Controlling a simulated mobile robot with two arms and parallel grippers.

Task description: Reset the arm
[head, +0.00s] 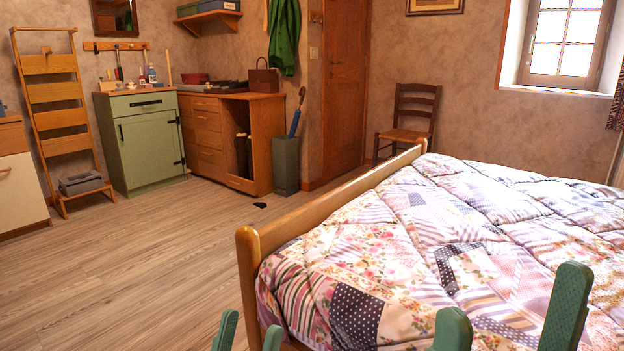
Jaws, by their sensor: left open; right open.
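My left gripper (248,332) shows at the bottom edge of the head view, left of centre. Its two green fingers are apart, with nothing seen between them. It appears in front of the near corner of the bed. My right gripper (507,297) shows at the bottom right, with its green fingers wide apart. Only the patchwork quilt is seen behind and between them. Both arms behind the fingers are out of the frame.
A bed (350,200) with a wooden footboard and patchwork quilt (440,240) fills the right side. Wooden floor (140,270) is open on the left. A green cabinet (148,145), wooden drawers (207,130), a chair (408,120) and a ladder rack (55,105) stand along the walls.

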